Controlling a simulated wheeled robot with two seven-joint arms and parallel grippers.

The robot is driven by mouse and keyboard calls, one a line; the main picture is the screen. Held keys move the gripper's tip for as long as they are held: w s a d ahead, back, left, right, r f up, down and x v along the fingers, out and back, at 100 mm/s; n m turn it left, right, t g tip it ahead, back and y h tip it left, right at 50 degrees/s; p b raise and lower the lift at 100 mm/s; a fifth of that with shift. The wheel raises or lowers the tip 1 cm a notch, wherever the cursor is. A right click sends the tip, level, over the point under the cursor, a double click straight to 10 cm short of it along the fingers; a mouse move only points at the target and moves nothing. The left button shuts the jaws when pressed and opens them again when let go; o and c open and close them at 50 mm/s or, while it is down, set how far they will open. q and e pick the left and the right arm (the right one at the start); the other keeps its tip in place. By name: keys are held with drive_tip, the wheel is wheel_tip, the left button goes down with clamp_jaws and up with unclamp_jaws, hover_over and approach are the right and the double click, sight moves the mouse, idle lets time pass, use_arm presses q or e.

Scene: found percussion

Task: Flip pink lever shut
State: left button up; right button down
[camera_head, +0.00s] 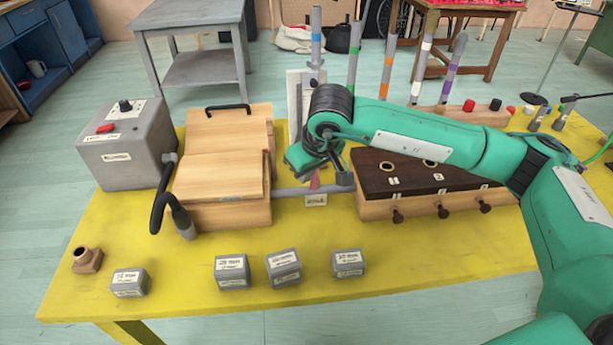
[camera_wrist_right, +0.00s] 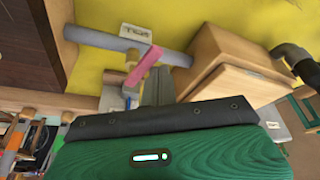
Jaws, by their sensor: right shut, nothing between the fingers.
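The pink lever (camera_head: 315,181) sits on the grey pipe (camera_head: 292,191) between the wooden box and the dark-topped box. In the head view only a small part of it shows below my right gripper (camera_head: 308,160). In the right wrist view the pink lever (camera_wrist_right: 144,66) stands at an angle across the pipe (camera_wrist_right: 112,40), on a tan fitting (camera_wrist_right: 131,60). My right gripper (camera_wrist_right: 157,88) is shut and empty, its fingertips close beside the lever. I cannot tell whether they touch it. My left gripper is not in view.
The wooden box (camera_head: 224,181) with a sloped lid stands left of the lever, and the dark-topped box (camera_head: 425,172) with knobs stands right. A grey control box (camera_head: 126,147) is further left. Several small labelled blocks line the front of the yellow table (camera_head: 190,285).

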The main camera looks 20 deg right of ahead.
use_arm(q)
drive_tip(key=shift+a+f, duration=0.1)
use_arm(e)
drive_tip(key=shift+w+a, duration=0.1)
use_arm(q)
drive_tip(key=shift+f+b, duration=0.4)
drive_tip(key=shift+b, duration=0.05)
use_arm(e)
drive_tip(key=shift+w+d, duration=0.4)
drive_tip(key=shift+w, duration=0.2)
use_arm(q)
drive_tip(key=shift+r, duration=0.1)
use_arm(e)
drive_tip(key=shift+r, duration=0.1)
